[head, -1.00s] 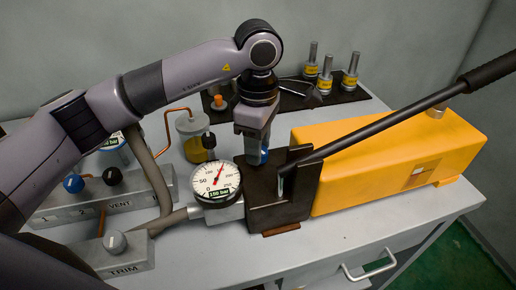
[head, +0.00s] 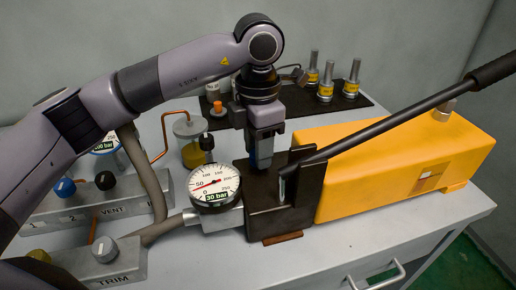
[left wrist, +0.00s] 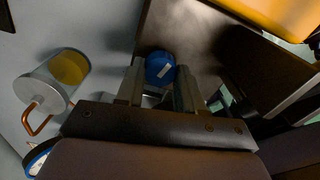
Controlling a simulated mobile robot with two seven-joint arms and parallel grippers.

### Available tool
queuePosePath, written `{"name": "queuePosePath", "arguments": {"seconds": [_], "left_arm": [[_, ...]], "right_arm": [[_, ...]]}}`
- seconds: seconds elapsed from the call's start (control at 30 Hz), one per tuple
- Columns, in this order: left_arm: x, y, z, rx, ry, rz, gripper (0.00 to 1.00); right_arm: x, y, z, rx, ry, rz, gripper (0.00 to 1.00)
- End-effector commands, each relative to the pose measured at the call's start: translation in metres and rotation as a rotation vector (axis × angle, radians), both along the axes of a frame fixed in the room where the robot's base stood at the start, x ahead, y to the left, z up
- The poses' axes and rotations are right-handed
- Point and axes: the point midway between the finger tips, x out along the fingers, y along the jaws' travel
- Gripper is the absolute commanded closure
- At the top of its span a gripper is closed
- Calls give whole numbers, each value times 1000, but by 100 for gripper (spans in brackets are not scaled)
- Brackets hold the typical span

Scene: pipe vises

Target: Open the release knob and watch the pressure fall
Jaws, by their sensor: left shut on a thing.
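My left gripper (head: 261,160) reaches straight down over the dark block (head: 262,222) at the front of the yellow hand pump (head: 390,175). It is shut on the blue release knob (left wrist: 160,68), which shows between the two fingers in the left wrist view and carries a white mark. In the head view the fingers mostly hide the knob. The round pressure gauge (head: 214,186) beside the block has its red needle low on the scale, and its green readout shows 30 bar. My right gripper is out of view.
A long black pump handle (head: 400,118) slants up to the right. A valve manifold (head: 85,215) with knobs stands at the left. A glass jar with yellow fluid (head: 192,150) and metal fittings on a black mat (head: 345,103) stand behind. The front right bench top is clear.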

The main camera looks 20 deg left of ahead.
Motion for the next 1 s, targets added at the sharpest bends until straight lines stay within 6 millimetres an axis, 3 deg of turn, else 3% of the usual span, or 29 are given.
{"name": "queuePosePath", "arguments": {"seconds": [0.7, 0.73, 0.77, 0.8, 1.0], "left_arm": [[1, 0, 2, -1, -5, 72, 93], [1, 0, 2, -1, -5, 72, 53], [1, 0, 2, -1, -3, 72, 43], [1, 0, 2, -1, -3, 72, 37], [0, 0, 1, 0, -1, 71, 37]], "right_arm": [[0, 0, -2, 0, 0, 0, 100], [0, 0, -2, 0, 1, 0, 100], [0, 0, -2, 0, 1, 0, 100], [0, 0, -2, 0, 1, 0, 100], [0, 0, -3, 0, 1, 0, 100]]}}
